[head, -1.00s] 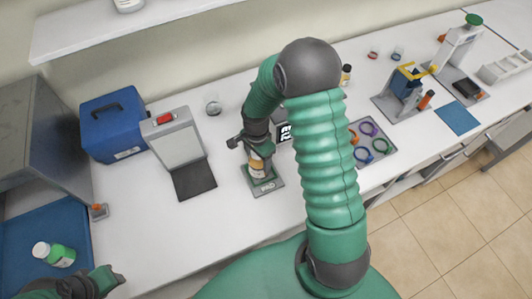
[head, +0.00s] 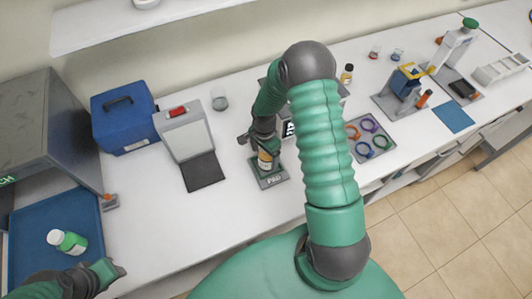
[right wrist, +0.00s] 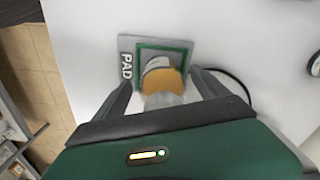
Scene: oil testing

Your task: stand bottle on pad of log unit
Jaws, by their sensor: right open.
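An amber bottle with a white label (head: 265,163) stands on the grey pad (head: 272,181), which is lettered PAD. The right wrist view shows the bottle (right wrist: 160,80) within the pad's green square outline (right wrist: 178,47). My right gripper (head: 262,145) is open, with one finger on each side of the bottle; it also shows in the right wrist view (right wrist: 163,85). The log unit's small display (head: 289,129) is partly hidden behind my right arm. My left gripper (head: 115,271) is at the lower left, near a white bottle with a green label (head: 68,241); its finger opening is unclear.
A blue case (head: 122,117), a grey device with a dark plate (head: 205,170) and a glass beaker (head: 219,101) stand nearby. A ring tray (head: 372,137) is right of my arm.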

